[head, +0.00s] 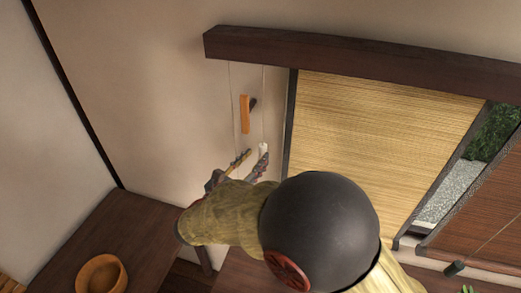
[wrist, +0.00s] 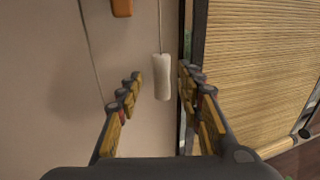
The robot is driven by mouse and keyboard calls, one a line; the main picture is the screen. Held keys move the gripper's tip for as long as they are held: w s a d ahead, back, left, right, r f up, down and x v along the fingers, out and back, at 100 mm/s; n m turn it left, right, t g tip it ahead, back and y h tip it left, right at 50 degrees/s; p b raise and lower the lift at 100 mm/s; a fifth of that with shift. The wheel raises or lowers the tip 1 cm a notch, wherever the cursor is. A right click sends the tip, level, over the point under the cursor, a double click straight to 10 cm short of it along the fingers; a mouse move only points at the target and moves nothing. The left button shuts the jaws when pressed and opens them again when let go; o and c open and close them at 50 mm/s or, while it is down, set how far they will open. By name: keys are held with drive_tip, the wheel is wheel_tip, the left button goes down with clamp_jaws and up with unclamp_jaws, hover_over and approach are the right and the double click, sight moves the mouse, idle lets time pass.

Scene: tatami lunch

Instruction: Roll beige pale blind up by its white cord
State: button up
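The beige pale blind (head: 385,135) hangs from a dark wooden headrail (head: 360,60), partly hidden by my arm low down. It also shows in the wrist view (wrist: 255,70). Thin cords hang from the headrail's left end. The right one ends in a white pull (head: 263,150), upright, also in the wrist view (wrist: 162,76). My gripper (head: 249,162) is open in front of the wall; its fingers show on both sides of the wrist view (wrist: 162,74). The white pull appears between the fingertips, with gaps on both sides. I cannot tell how deep it lies between them.
An orange piece (head: 245,113) is on the wall by the cords. A reddish-brown blind (head: 485,210) with a dark pull (head: 455,268) hangs at the right. A wooden bowl (head: 102,260) stands on a dark table (head: 120,225) at lower left.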

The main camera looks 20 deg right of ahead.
sight(260, 153)
drive_tip(key=shift+x, duration=2.35)
drive_tip(key=shift+s, duration=0.1)
drive_tip(key=c, duration=0.4)
clamp_jaws()
